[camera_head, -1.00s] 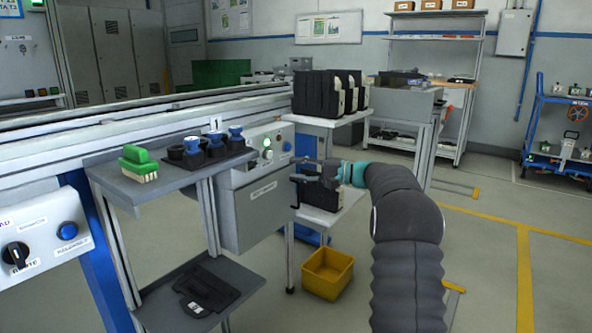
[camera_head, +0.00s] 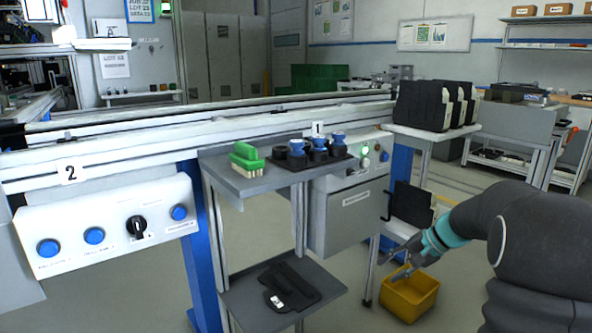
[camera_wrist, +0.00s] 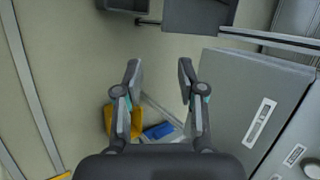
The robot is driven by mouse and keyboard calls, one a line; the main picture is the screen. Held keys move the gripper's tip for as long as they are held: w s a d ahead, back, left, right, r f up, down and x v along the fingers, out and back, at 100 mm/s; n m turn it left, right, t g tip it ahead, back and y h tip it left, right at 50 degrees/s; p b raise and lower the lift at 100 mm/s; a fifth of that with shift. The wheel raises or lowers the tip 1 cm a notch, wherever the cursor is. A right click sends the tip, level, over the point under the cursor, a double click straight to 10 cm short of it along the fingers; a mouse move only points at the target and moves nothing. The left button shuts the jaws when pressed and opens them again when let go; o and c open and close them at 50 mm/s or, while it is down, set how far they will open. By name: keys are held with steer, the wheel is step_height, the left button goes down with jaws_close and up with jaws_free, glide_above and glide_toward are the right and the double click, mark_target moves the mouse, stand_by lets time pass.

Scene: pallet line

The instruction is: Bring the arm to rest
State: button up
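My gripper (camera_head: 394,268) is at the right in the head view, at the end of my dark arm with a teal band. It is beside the grey control box (camera_head: 346,218) and above the yellow bin (camera_head: 410,298). In the wrist view my gripper (camera_wrist: 159,82) has its two fingers spread apart with nothing between them. The grey box (camera_wrist: 232,105) is to the right of the fingers there. The yellow bin (camera_wrist: 126,121) shows partly behind the left finger.
A grey shelf (camera_head: 226,180) holds a green brush (camera_head: 247,158) and a black holder with blue-topped items (camera_head: 310,155). Black cases (camera_head: 424,106) stand on a white table (camera_head: 436,133). A control panel (camera_head: 110,225) is at the left. Floor near the right racks is open.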

steer(key=s+a+r+n+h, duration=0.2)
steer(key=s+a, duration=0.1)
steer(key=s, duration=0.7)
steer(key=s+a+r+n+t+h+p, duration=0.1)
steer(key=s+a+r+n+h, duration=0.1)
steer(key=s, duration=0.9)
steer(key=s+a+r+n+t+h+p, duration=0.1)
steer(key=s+a+r+n+h, duration=0.2)
steer(key=s, duration=0.8)
steer(key=shift+a+r+n, duration=0.4)
steer(key=shift+r+n, duration=0.1)
steer(key=shift+r, duration=0.15)
steer(key=shift+s+a, duration=0.1)
